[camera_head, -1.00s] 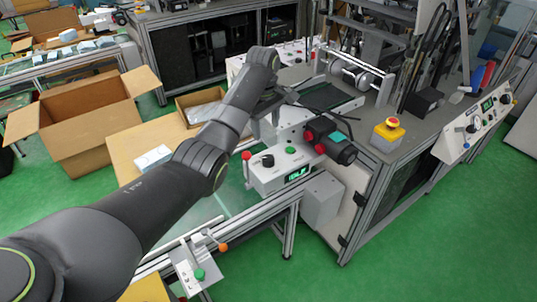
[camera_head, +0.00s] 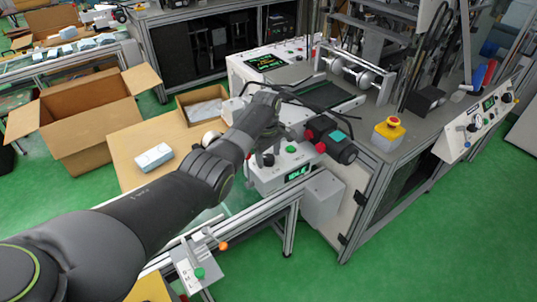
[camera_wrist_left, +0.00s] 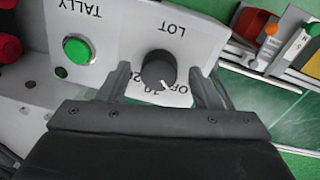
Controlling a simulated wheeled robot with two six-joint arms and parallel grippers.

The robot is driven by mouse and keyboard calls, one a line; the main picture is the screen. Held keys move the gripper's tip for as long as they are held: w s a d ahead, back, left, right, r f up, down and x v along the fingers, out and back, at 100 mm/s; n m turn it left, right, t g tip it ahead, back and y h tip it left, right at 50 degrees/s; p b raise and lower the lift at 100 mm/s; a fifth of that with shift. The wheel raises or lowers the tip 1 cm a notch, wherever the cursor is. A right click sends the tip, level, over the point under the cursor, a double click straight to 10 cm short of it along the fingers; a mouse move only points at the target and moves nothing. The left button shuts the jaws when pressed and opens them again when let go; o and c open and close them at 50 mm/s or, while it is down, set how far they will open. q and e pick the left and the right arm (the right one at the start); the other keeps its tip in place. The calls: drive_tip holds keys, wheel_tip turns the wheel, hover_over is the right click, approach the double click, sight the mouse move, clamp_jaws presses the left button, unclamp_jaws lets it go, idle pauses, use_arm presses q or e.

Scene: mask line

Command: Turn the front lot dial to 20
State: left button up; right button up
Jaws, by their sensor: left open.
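The front lot dial (camera_wrist_left: 158,70) is a round black knob under the word LOT on a light grey panel in the left wrist view. Its white pointer mark faces the lower edge, near the printed OFF and 10; the scale is partly hidden by my gripper. In the head view the dial (camera_head: 268,159) shows on the front control box (camera_head: 262,178), just below my wrist. My left gripper (camera_wrist_left: 162,82) is open, with one finger on each side of the dial, apparently not touching it. My right gripper is not in view.
A green button (camera_wrist_left: 77,49) marked TALLY sits beside the dial. The box has a lit green display (camera_head: 297,172). A black unit with a teal top (camera_head: 332,140) stands close to the right.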

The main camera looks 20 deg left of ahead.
use_arm(q)
drive_tip(key=shift+c, duration=0.2)
drive_tip(key=c, duration=0.9)
drive_tip(key=shift+c, duration=0.2)
